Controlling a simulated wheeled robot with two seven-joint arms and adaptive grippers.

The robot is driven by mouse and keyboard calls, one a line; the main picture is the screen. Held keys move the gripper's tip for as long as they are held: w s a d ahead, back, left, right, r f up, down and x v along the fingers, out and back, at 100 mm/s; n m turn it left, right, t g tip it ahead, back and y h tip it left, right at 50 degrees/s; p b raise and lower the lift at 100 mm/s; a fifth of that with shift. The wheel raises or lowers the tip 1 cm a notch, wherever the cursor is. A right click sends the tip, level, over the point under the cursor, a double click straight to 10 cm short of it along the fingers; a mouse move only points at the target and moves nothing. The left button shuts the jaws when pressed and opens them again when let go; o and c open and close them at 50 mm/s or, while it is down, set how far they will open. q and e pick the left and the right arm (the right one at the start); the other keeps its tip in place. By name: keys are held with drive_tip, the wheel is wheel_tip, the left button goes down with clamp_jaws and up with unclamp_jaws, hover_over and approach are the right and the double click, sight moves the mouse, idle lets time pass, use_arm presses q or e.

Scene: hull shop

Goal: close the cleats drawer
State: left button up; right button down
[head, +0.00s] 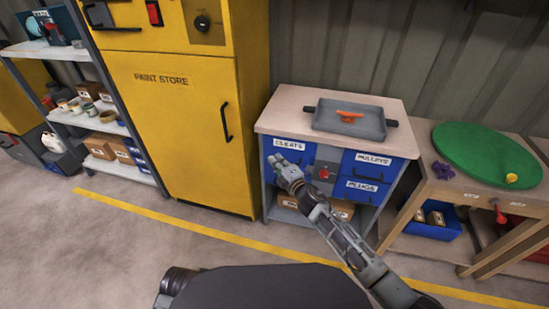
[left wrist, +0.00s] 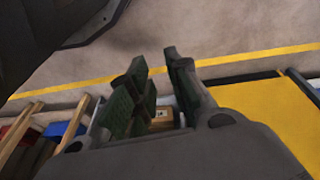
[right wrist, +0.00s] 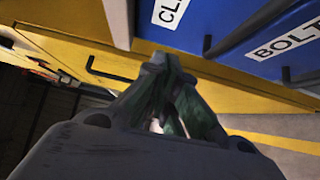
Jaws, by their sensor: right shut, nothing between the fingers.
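The cleats drawer (head: 274,159) is a blue drawer with a white label at the upper left of the workbench cabinet. Its "CL" label and blue front (right wrist: 187,25) show at the top of the right wrist view. How far it stands out is hard to tell. My right gripper (head: 279,162) is shut and empty, in front of this drawer and hiding part of it. In the right wrist view its fingertips (right wrist: 163,62) meet just below the blue fronts; contact is unclear. My left gripper (left wrist: 164,72) is open and empty, above the floor, away from the drawer.
A grey tray (head: 345,122) with an orange item lies on the cabinet top. Other blue drawers (head: 362,190) sit to the right, past a red-handled fitting (head: 323,173). The yellow paint store (head: 185,125) stands left, a table with a green disc (head: 480,155) right.

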use_arm(q)
drive_tip(key=shift+s+a+f+p, duration=0.1)
drive_tip(key=shift+f+p, duration=0.2)
drive_tip(key=shift+f, duration=0.2)
drive_tip(key=shift+s+a+f+p, duration=0.1)
drive_tip(key=shift+f+p, duration=0.2)
drive_tip(key=shift+f, duration=0.15)
use_arm(e)
drive_tip(key=v, duration=0.7)
use_arm(q)
drive_tip(key=shift+w, duration=0.1)
